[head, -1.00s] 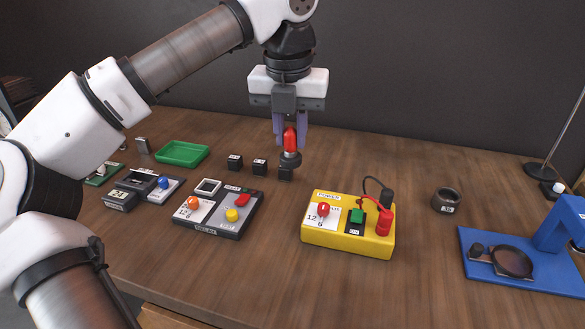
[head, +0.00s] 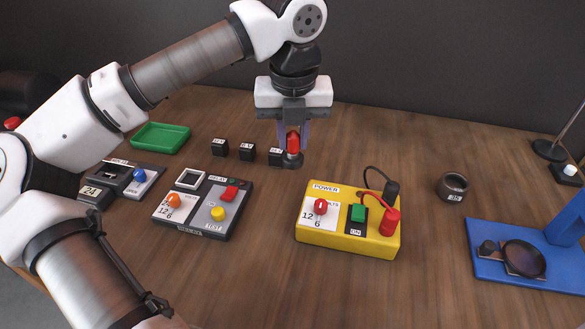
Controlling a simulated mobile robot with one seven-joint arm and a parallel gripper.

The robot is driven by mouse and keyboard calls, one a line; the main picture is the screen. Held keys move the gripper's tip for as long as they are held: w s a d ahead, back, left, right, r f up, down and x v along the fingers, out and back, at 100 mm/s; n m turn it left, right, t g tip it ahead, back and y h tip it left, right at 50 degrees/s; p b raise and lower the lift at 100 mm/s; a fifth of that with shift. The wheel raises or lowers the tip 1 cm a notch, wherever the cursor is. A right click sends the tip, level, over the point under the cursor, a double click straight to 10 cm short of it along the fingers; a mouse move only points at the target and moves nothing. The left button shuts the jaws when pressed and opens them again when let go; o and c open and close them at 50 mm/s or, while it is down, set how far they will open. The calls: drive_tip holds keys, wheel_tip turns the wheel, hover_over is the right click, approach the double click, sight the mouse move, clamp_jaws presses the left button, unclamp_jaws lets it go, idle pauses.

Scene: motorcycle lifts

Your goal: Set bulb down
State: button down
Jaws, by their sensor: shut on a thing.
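The bulb (head: 293,145) is red with a round dark base (head: 293,161), and it is upright. My gripper (head: 293,138) points straight down and is shut on the red part, its purple fingers on either side. The bulb's base is at or just above the wooden table, immediately right of the rightmost small black labelled cube (head: 275,157). I cannot tell whether the base touches the table or the cube.
Two more black cubes (head: 219,147) (head: 246,151) stand left of the bulb. A yellow power box (head: 318,235) with cables is in front, a grey control box (head: 205,225) front left, a green tray (head: 160,138) behind left. A dark ring (head: 453,187) and blue stand (head: 490,268) are right.

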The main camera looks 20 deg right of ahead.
wheel_tip(320, 180, down, 8)
drive_tip(key=shift+f+p, duration=0.25)
drive_tip(key=shift+p, duration=0.4)
drive_tip(key=shift+f, duration=0.3)
drive_tip(key=shift+f+b, duration=0.25)
drive_tip(key=shift+b, duration=0.1)
drive_tip(key=c, duration=1.5)
unclamp_jaws()
drive_tip(key=shift+r, duration=0.1)
drive_tip(key=shift+r+p, duration=0.15)
drive_tip(key=shift+p, duration=0.15)
